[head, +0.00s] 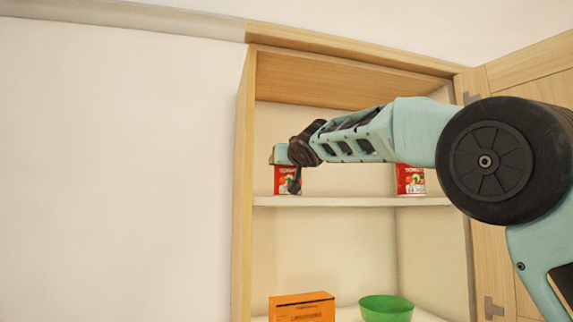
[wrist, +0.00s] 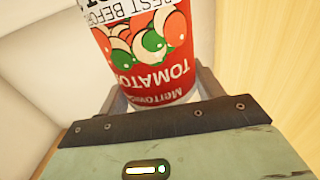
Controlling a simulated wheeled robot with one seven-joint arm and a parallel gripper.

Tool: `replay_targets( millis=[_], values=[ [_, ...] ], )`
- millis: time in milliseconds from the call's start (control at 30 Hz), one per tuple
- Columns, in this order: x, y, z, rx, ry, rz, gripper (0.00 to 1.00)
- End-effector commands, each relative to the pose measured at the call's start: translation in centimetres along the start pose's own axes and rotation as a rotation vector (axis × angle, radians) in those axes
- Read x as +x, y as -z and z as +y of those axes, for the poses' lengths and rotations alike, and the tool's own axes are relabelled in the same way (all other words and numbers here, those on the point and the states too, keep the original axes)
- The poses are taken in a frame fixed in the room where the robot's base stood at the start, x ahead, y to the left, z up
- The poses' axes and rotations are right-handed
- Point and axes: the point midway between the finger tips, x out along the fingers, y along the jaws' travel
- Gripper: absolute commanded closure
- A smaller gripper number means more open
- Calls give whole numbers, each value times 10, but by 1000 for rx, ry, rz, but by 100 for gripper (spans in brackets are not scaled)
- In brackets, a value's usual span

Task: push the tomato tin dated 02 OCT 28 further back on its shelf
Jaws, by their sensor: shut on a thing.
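A red tomato tin (head: 283,184) is at the left of the cupboard's upper shelf (head: 350,201), partly hidden by my gripper (head: 292,172). In the wrist view my gripper (wrist: 161,88) is shut on this tin (wrist: 150,50), one finger on each side. Its label shows upside down with "TOMATO" and "BEST BEFORE"; the date is cut off, so I cannot read it. I cannot tell whether the tin touches the shelf. A second red tin (head: 411,180) stands at the right of the same shelf, apart from my gripper; its date is too small to read.
An orange box (head: 302,308) and a green bowl (head: 386,308) stand on the lower shelf. The upper shelf between the two tins looks clear. The cupboard's left side panel (head: 243,190) is close to the held tin, and its open door (head: 535,75) is at the right.

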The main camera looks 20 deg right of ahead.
Motion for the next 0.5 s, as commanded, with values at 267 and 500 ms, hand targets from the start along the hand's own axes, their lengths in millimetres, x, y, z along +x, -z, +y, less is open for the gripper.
replay_targets(
  millis=[267,500],
  values=[
    [-1,0,1,0,0,0,72],
    [-1,0,1,0,0,0,8]
  ],
)
